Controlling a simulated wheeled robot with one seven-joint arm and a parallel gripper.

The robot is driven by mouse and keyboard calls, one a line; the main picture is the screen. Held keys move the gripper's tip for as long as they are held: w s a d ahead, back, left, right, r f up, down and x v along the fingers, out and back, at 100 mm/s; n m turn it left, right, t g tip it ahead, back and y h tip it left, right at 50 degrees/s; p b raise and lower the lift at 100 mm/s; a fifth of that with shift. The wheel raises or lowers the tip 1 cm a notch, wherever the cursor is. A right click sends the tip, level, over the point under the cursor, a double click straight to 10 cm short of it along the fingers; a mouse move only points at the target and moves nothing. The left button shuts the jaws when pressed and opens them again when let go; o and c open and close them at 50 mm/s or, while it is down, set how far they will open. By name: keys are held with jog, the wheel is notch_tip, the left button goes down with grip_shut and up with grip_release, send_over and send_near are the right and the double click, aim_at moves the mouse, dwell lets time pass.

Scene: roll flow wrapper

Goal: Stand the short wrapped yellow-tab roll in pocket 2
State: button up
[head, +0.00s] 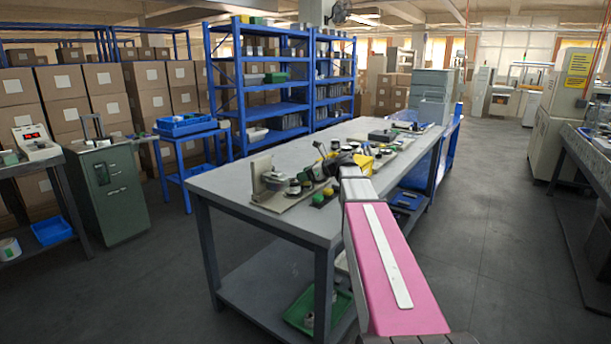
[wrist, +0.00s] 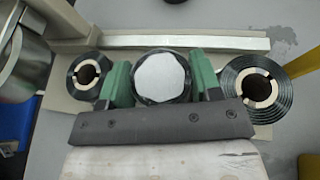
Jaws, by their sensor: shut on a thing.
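In the wrist view my gripper (wrist: 162,82) has its green fingers closed on the two sides of a round wrapped roll (wrist: 162,75). The roll shows a pale grey disc on top and a dark, faceted rim. No yellow tab shows on it from here. It sits between two dark rolls with open cores, one at the left (wrist: 88,76) and one at the right (wrist: 252,87). A beige base (wrist: 65,107) shows beneath. I cannot tell whether the held roll touches it, and no pocket number is readable. In the head view my gripper is small and partly hidden among the table items.
The grey table (head: 237,187) has free room at its left. A beige fixture (head: 262,172) and several rolls stand along its near edge. A yellow bin (head: 364,163) is beside my arm. In the wrist view a metal rail (wrist: 180,45) runs behind the rolls.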

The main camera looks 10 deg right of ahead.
jog(key=o, duration=0.7)
jog(key=shift+f, duration=0.1)
jog(key=shift+d+r, duration=0.1)
jog(key=shift+r, duration=0.1)
jog(key=v, duration=1.2)
